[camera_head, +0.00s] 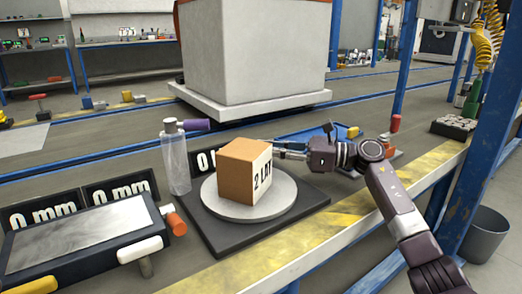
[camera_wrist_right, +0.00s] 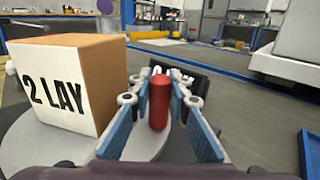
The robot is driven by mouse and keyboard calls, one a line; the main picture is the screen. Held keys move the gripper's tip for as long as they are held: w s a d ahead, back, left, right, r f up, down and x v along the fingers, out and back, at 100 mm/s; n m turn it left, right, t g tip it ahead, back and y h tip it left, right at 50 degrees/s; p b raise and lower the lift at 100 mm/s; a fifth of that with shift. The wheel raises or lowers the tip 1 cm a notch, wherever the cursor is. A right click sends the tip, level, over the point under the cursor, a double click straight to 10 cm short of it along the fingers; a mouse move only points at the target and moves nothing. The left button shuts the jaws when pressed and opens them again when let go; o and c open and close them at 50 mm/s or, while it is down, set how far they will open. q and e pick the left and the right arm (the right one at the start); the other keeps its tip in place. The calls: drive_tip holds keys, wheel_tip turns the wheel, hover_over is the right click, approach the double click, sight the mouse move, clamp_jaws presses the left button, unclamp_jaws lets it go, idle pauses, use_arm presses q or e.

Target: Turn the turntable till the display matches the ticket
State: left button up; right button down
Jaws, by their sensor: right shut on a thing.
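The round grey turntable (camera_head: 225,208) sits on a dark square base (camera_head: 300,212). It carries an orange-brown box (camera_head: 236,172) with a white face reading "2 LAY"; that face also shows in the right wrist view (camera_wrist_right: 62,88). A dark display (camera_head: 205,162) behind the turntable shows a "0", the rest hidden by the box. My right gripper (camera_head: 283,150) reaches in from the right behind the box. In the wrist view it is shut on a red upright peg (camera_wrist_right: 159,102) at the turntable's edge. I cannot make out a ticket. My left gripper is not in view.
Two "0 mm" displays (camera_head: 122,190) stand at left behind a grey-topped pad (camera_head: 80,235). A clear bottle (camera_head: 175,160) stands just left of the turntable. A large pale block (camera_head: 250,50) stands behind. A yellow-striped edge (camera_head: 300,240) runs along the front.

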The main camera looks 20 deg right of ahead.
idle(0.3)
drive_tip(key=c, duration=1.8)
unclamp_jaws()
drive_tip(key=shift+o, duration=0.2)
drive_tip(key=v, duration=1.2)
